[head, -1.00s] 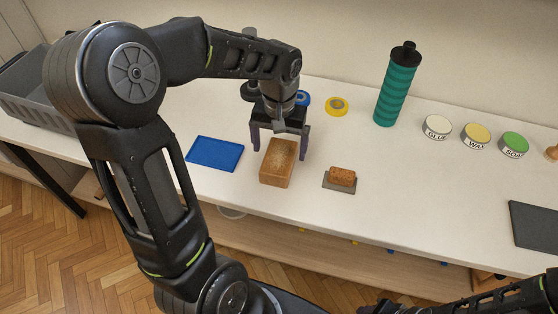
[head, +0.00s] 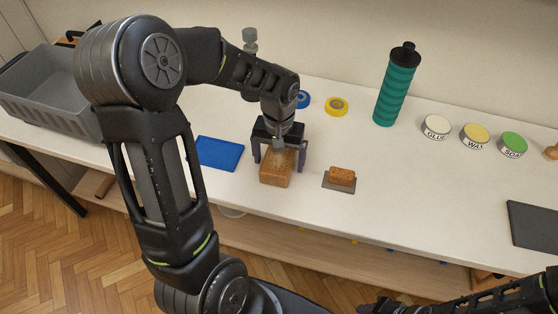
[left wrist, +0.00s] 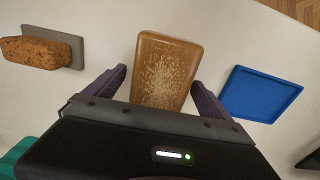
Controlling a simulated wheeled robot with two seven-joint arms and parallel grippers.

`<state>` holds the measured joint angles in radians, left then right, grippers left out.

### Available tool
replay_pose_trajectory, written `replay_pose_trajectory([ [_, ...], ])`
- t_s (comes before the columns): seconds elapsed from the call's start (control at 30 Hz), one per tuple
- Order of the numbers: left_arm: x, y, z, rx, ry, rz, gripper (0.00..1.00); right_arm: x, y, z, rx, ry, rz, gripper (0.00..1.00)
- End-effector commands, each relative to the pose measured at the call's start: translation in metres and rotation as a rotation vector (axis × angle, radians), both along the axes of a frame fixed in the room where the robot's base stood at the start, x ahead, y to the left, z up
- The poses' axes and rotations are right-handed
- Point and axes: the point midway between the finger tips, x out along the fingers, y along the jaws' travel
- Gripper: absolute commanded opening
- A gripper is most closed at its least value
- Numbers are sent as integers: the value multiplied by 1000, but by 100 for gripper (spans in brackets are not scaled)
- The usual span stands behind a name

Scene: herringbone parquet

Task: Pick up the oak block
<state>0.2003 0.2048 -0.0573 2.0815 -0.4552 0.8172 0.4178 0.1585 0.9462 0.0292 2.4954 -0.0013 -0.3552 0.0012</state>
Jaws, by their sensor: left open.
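The oak block (head: 275,176) is a brown wooden block with a pale speckled top, lying on the white worktop near its front edge. It also shows in the left wrist view (left wrist: 165,72). My left gripper (head: 279,164) is open above the block, with one finger on either side of it. In the left wrist view the fingertips (left wrist: 158,76) flank the near part of the block, with gaps visible. Part of the block's top is hidden by the gripper in the head view. My right gripper is out of view.
A blue tray (head: 219,153) lies left of the block. A small brown piece (head: 342,176) on a grey plate (head: 338,188) lies to its right. A teal bottle (head: 394,92), tape rolls and several tins stand farther back. A grey crate (head: 45,100) is at far left.

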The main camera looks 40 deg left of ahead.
Motion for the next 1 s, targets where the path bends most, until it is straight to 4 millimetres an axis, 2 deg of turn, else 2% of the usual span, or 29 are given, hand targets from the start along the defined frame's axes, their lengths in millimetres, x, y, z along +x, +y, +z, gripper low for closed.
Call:
replay_pose_trajectory([
  [0.17, 0, 0, 0, 0, 0, 0, 93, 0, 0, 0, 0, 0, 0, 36],
  [1.0, 0, 0, 0, 0, 0, 0, 24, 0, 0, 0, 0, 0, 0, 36],
])
